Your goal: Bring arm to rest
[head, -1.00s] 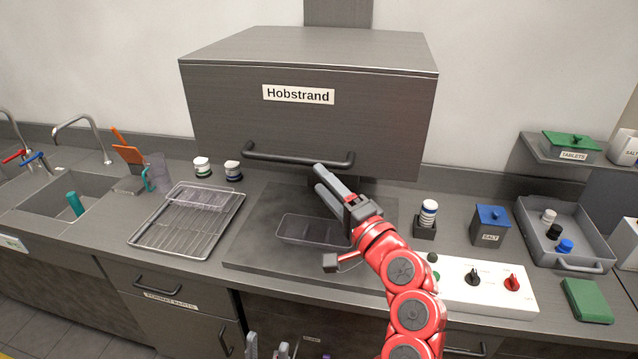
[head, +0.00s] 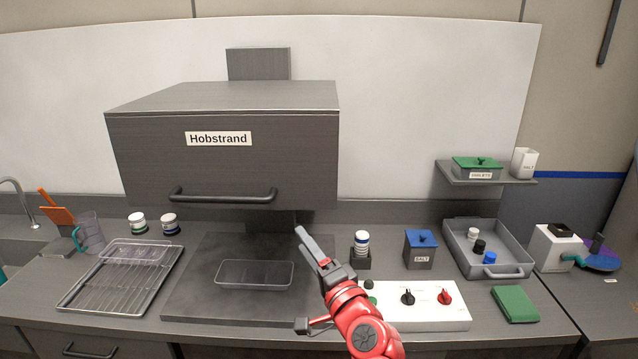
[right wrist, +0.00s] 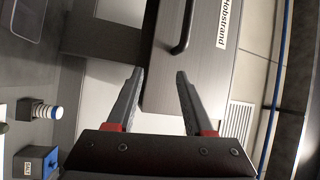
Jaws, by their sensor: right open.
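My right gripper (head: 306,246) is raised over the counter in front of the Hobstrand hood (head: 220,155). In the right wrist view its two fingers (right wrist: 158,88) stand apart with nothing between them. The hood and its handle (right wrist: 183,28) show beyond the fingers in that view. My red right arm comes in from the bottom of the head view. A clear tray (head: 240,275) sits on the dark plate (head: 190,300) below the hood, left of the gripper. My left gripper is not in view.
A wire rack (head: 90,295) with another clear tray (head: 140,252) lies at the left. Right of my arm are a switch panel (head: 425,310), a blue-lidded salt box (head: 420,252), a grey bin (head: 510,268) with several small jars, and a green block (head: 515,304).

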